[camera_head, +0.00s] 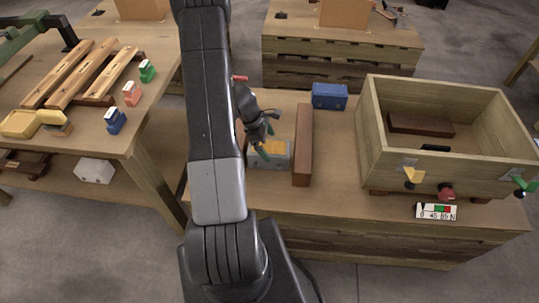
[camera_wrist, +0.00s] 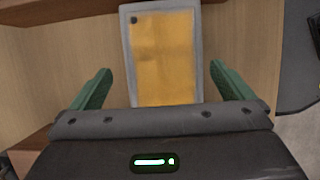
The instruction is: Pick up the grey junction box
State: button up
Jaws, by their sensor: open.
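The grey junction box (camera_head: 282,160) stands on the wooden table just left of a long brown block. It has a yellow-orange top panel and is partly covered by my gripper in the head view. In the wrist view, the box (camera_wrist: 130,50) shows its grey rim and yellow panel with a dark dot near one corner. My gripper (camera_head: 264,145) is above or beside the box, with green fingers. In the wrist view my gripper (camera_wrist: 160,88) is open, with one finger on each side of the box and a gap to each. Its near end is hidden by the gripper body.
The long brown block (camera_head: 303,145) stands close on the box's right. A blue box (camera_head: 329,96) is behind it. A large wooden crate (camera_head: 440,172) fills the table's right, with a labelled gauge (camera_head: 436,212) in front. Another table (camera_head: 95,125) with small coloured items is at left.

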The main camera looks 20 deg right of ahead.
aim_at(271, 152)
jog(key=x, duration=0.5)
jog(key=shift+s+a+b, duration=0.1)
jog(key=shift+a+b, duration=0.2)
jog(key=shift+b, duration=0.05)
jog(key=c, duration=1.9)
